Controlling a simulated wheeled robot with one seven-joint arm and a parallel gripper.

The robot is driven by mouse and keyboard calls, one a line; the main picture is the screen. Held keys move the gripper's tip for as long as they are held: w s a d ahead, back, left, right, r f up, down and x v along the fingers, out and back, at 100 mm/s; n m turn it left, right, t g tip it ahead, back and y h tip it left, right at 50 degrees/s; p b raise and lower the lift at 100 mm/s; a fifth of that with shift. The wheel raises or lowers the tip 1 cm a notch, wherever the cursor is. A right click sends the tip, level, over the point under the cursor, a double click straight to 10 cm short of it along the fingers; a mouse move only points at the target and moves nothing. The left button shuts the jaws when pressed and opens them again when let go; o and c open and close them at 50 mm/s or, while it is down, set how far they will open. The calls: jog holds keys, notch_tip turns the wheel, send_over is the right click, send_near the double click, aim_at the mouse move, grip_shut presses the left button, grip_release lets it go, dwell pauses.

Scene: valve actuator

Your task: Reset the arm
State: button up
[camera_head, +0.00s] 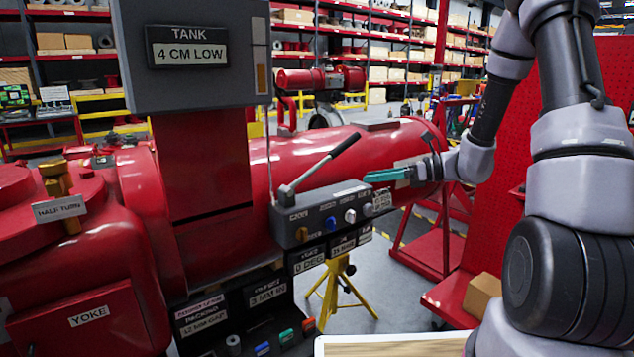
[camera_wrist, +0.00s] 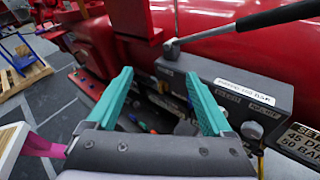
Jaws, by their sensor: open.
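My gripper (camera_head: 388,174) is at the right end of a grey control box (camera_head: 325,211) in the head view, its teal fingers pointing left. In the wrist view my gripper (camera_wrist: 160,95) has its two teal fingers spread apart, with nothing between them. The control box (camera_wrist: 225,90) lies just beyond and right of the fingers there. A lever with a black grip (camera_head: 343,146) rises from the box's left end toward the upper right. The lever (camera_wrist: 262,20) also crosses the upper right of the wrist view. My arm reaches in from the right side of the head view.
The large red actuator cylinder (camera_head: 300,150) lies behind the box. A grey sign reading "TANK 4 CM LOW" (camera_head: 190,55) stands at upper left. A yellow stand (camera_head: 340,285) is below. Small coloured parts (camera_head: 285,337) sit at the bottom. Floor shows at right of the stand.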

jog(key=s+d+r+n+t+h, duration=0.1)
jog(key=s+d+r+n+h, duration=0.3)
jog(key=s+r+n, duration=0.5)
jog(key=s+d+r+n+t+h, duration=0.2)
jog(key=s+d+r+n+h, duration=0.3)
jog(key=s+r+n+h, duration=0.4)
jog(key=s+n, duration=0.1)
jog(key=s, duration=0.2)
jog(key=shift+s+r, duration=0.2)
jog(key=shift+s, duration=0.1)
